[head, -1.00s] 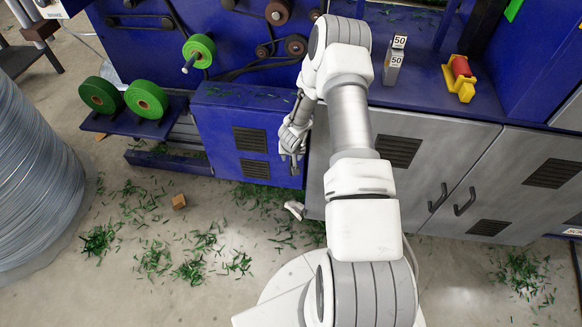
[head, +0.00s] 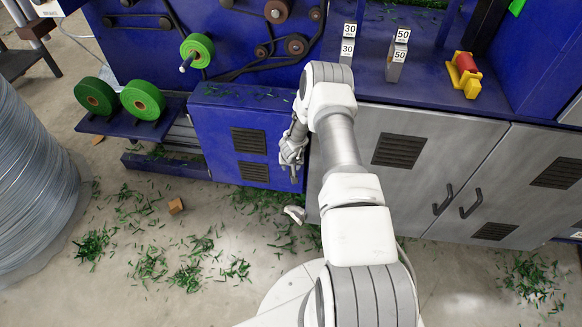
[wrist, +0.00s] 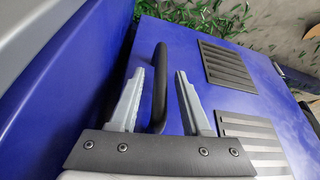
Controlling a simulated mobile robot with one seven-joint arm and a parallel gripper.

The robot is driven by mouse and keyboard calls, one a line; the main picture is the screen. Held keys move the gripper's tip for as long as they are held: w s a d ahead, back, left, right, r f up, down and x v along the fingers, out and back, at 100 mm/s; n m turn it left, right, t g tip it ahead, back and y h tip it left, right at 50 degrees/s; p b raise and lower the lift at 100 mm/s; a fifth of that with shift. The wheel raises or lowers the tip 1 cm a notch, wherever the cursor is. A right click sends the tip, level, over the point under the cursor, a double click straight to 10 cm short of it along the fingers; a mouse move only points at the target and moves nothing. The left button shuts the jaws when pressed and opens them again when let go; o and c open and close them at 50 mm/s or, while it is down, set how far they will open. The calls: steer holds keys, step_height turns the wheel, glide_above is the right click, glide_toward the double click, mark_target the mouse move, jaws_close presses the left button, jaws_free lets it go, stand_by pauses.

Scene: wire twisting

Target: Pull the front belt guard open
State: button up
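The front belt guard (head: 222,135) is a blue panel with dark vents, low on the machine left of my arm in the head view. It looks closed. In the wrist view the guard (wrist: 185,45) fills the middle, with its black bar handle (wrist: 160,60) running lengthwise. My gripper (wrist: 160,74) is open, with one grey finger on each side of the handle. In the head view my gripper (head: 293,165) is at the guard's right edge, and the handle is hidden there.
Grey cabinet doors (head: 400,165) stand right of the guard. Green spools (head: 143,100) sit on a shelf to the left. A large wire coil (head: 35,180) stands at far left. Green scraps (head: 190,275) and a small brown block (head: 176,205) lie on the floor.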

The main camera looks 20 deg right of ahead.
jaws_close()
stand_by(1.2)
